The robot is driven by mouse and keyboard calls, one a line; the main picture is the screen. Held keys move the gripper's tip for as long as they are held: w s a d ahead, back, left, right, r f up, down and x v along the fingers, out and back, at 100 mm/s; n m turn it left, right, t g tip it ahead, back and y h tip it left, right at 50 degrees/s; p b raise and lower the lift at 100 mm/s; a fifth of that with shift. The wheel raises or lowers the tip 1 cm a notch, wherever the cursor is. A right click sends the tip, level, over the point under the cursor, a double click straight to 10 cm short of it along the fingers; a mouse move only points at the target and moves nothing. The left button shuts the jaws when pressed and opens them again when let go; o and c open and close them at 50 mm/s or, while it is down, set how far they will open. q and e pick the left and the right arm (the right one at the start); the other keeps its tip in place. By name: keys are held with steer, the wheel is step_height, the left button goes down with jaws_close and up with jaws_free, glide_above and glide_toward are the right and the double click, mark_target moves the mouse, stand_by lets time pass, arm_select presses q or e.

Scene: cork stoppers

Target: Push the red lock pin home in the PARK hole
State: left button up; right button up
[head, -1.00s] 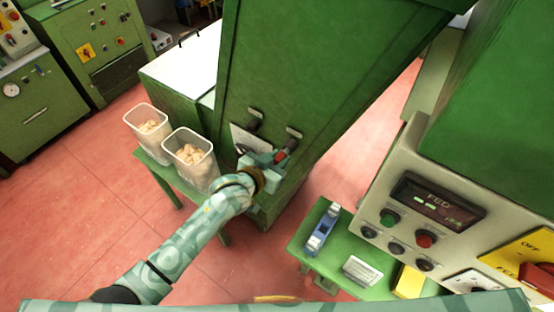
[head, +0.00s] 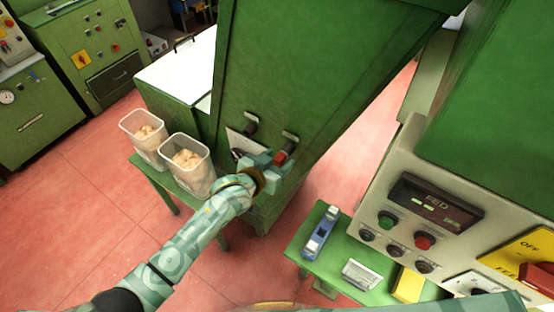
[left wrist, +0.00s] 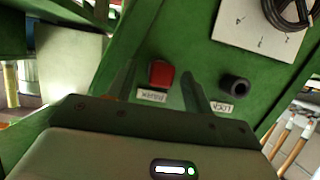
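The red lock pin (left wrist: 160,73) shows its red head on the green machine panel, at the PARK label (left wrist: 152,96). In the head view the red pin (head: 281,157) is partly hidden by my gripper. How deep it sits in the PARK hole I cannot tell. My left gripper (left wrist: 157,88) is open, one finger on either side of the red head, with gaps visible; it also shows in the head view (head: 268,160). A dark round socket or knob (left wrist: 236,87) sits by the LOCK label (left wrist: 222,107). My right gripper is not in view.
Two clear bins of corks (head: 145,133) (head: 188,160) stand on a green bench left of my arm. A control panel (head: 415,205) and a low green table with a blue tool (head: 320,233) are at the right. A coiled black cable (left wrist: 288,12) hangs near the LOCK socket.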

arm_select(q)
steer(key=shift+s+a+r, duration=0.15)
steer(key=shift+s+a, duration=0.1)
steer(key=shift+s, duration=0.1)
steer(key=p+v, duration=0.3)
steer(key=v, duration=1.2)
steer(key=shift+s+r, duration=0.2)
steer(key=shift+w+a, duration=0.1)
